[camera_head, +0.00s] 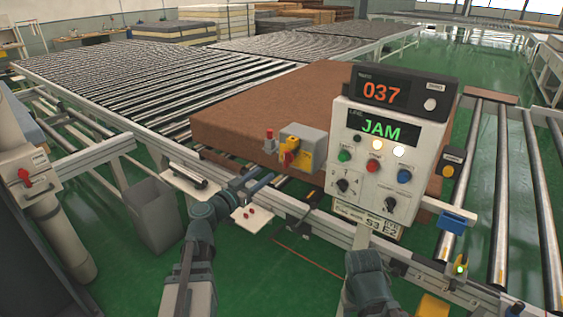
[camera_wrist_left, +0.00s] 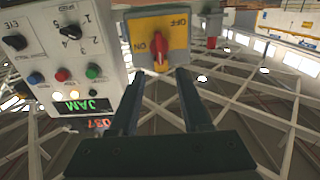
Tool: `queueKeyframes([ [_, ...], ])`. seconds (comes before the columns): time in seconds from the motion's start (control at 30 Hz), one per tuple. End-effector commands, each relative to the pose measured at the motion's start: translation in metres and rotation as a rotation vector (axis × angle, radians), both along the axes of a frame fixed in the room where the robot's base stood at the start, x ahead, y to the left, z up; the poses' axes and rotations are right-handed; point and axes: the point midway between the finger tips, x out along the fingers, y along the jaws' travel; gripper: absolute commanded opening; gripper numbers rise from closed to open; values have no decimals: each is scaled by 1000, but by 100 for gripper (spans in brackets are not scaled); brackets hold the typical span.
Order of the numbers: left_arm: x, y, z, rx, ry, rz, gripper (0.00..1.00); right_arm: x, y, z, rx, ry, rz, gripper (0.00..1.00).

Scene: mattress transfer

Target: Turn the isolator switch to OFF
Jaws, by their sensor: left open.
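The isolator switch is a grey box with a yellow plate (camera_head: 304,157) and a red knob (camera_head: 287,158), left of the control panel. In the left wrist view the yellow plate (camera_wrist_left: 175,36) is turned, with ON left of the red knob (camera_wrist_left: 159,52) and OFF above right. The knob's exact setting is hard to tell. My left gripper (camera_head: 266,180) is open and empty, below and left of the switch. In the left wrist view its fingers (camera_wrist_left: 157,74) lie either side of the knob's line, apart from it.
The control panel (camera_head: 358,158), showing JAM, stands right of the switch. A red-topped post (camera_head: 269,142) is close on its left. A brown mattress (camera_head: 240,115) lies behind on the rollers. A grey bin (camera_head: 152,215) and another red-knobbed box (camera_head: 27,174) stand left.

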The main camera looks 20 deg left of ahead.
Motion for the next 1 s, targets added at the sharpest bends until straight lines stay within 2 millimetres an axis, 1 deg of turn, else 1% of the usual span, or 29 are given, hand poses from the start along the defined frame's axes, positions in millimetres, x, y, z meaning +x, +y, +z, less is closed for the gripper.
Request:
queueKeyframes([
  [0.03, 15, -4, 0, 0, 0, -4, 48, 0, 0, 0, 0, 0, 0, 50],
  [0.2, 48, -16, 0, 0, 1, -4, 48, 0, 0, 0, 0, 0, 0, 50],
  [0.4, 79, -28, 0, -1, 1, -3, 48, 0, 0, 0, 0, 0, 0, 50],
  [0.5, 89, -32, 0, -1, 1, -2, 48, 0, 0, 0, 0, 0, 0, 50],
  [0.7, 99, -36, 0, -1, 1, -2, 48, 0, 0, 0, 0, 0, 0, 50],
  [1.0, 100, -37, 0, -1, 1, -1, 48, 0, 0, 0, 0, 0, 0, 50],
])
